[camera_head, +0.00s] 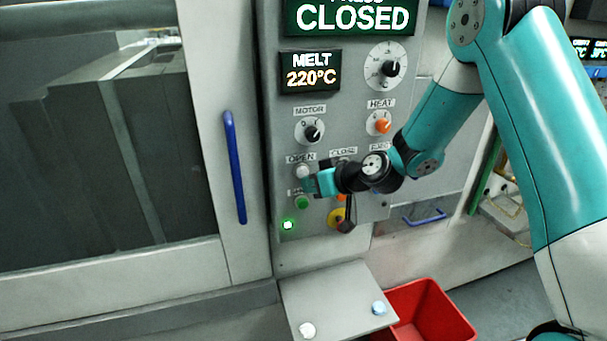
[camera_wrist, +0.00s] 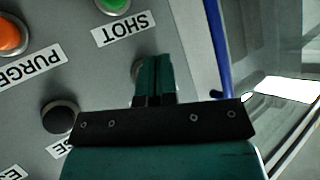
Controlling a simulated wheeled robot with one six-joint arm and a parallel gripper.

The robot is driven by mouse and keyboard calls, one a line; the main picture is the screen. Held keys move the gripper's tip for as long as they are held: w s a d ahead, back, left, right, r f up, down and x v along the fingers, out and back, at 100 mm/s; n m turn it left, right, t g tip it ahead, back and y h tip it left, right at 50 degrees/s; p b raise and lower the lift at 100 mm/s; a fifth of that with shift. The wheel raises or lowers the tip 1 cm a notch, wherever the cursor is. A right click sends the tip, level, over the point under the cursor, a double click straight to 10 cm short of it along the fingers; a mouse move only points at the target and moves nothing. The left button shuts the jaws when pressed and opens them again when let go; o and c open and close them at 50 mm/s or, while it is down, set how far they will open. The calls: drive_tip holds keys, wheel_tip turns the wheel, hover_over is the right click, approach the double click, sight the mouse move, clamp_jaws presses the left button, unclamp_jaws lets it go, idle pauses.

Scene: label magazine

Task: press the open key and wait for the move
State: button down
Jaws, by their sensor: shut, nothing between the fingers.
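The open key (camera_head: 303,171) is a pale round button under the label OPEN on the grey control panel. In the wrist view a grey rounded edge (camera_wrist: 137,69), probably this key, shows beside my fingertips; the fingers hide the rest. My gripper (camera_head: 309,184) is teal with a dark mount, and its fingers are shut and empty. The fingertips (camera_wrist: 154,60) are at the panel beside the open key; I cannot tell whether they touch it. The display (camera_head: 352,17) above reads CLOSED, its top line cut off as PRESS.
Close by are the green SHOT key (camera_wrist: 114,4), the orange PURGE key (camera_wrist: 12,36) and a black key (camera_wrist: 60,117). A red-and-yellow button (camera_head: 337,217) and lit green lamp (camera_head: 288,225) are below. The blue-handled door (camera_head: 235,165) is left; a red bin (camera_head: 430,310) stands below.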

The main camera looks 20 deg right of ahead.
drive_tip(key=shift+w, duration=0.1)
idle(0.3)
drive_tip(key=shift+w, duration=0.35)
